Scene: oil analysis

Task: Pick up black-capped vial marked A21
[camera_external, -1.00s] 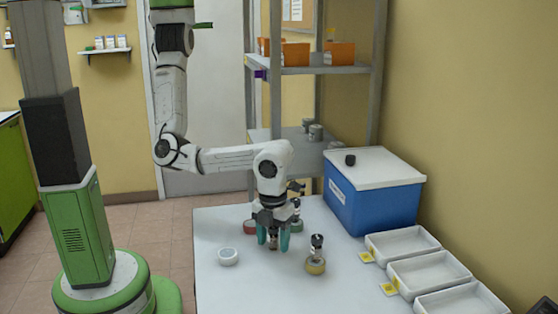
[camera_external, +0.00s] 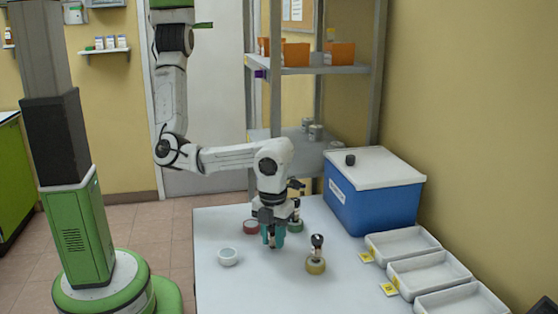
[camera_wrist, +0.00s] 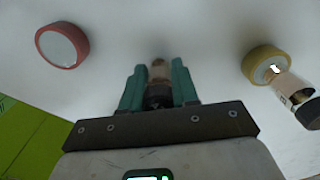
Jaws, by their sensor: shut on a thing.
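My gripper (camera_external: 272,240) points down over the white table, its teal fingers shut on a vial (camera_wrist: 158,72). In the wrist view the vial's black cap (camera_wrist: 157,98) and amber-brown body show between the fingers. I cannot read any marking on it. A second black-capped vial (camera_external: 317,243) stands in a yellow ring holder (camera_external: 315,266), right of my gripper. It also shows in the wrist view with a white label (camera_wrist: 298,97), too small to read. Another dark-capped vial (camera_external: 297,207) stands in a green ring holder (camera_external: 296,225) behind my gripper.
A red ring (camera_external: 250,227) and an empty-looking white ring (camera_external: 227,257) lie left of my gripper. A blue box with a white lid (camera_external: 375,200) stands at the back right. Several white trays (camera_external: 402,242) with yellow tags line the right. The table's front left is clear.

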